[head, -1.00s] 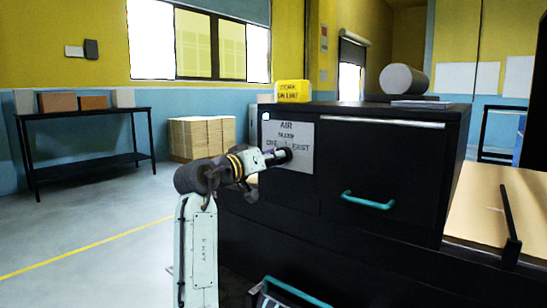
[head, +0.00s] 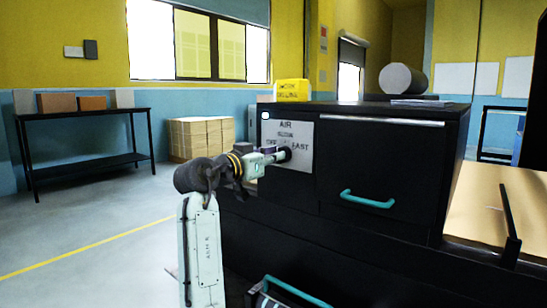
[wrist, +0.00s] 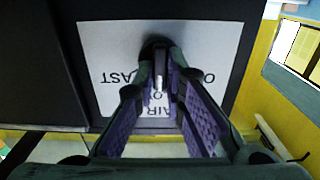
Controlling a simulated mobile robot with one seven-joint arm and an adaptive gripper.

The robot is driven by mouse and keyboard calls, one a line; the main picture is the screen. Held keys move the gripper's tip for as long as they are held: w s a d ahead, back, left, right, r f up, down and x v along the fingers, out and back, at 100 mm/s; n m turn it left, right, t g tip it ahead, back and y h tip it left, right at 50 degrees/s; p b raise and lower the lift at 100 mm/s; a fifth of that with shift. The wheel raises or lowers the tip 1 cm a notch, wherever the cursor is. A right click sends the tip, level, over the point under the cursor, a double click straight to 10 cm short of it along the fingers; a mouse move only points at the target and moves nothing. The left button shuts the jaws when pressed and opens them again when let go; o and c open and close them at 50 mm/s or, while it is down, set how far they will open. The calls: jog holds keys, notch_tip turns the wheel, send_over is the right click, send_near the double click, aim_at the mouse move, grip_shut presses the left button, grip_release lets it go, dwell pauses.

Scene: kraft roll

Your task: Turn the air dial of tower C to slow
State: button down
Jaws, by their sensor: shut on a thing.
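The black air dial (wrist: 158,50) sits on a white label plate (wrist: 100,45) marked AIR, with OFF, SLOW and FAST, on the dark cabinet front. The plate also shows in the head view (head: 304,160), where my gripper (head: 282,155) reaches the dial from the left and hides part of the plate. In the wrist view the lettering is upside down. My gripper (wrist: 157,82) is shut on the dial, one purple-padded finger on each side. A pale strip shows between the fingertips; I cannot tell surely which word the dial points to.
A drawer with a teal handle (head: 367,199) is right of the plate. A yellow sign box (head: 292,91) and a pale roll (head: 403,79) are above the cabinet. Another teal handle (head: 297,291) is low in front.

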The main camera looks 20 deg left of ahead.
jog(key=c, duration=1.7)
grip_release()
jog(key=shift+o, duration=0.2)
jog(key=v, duration=1.2)
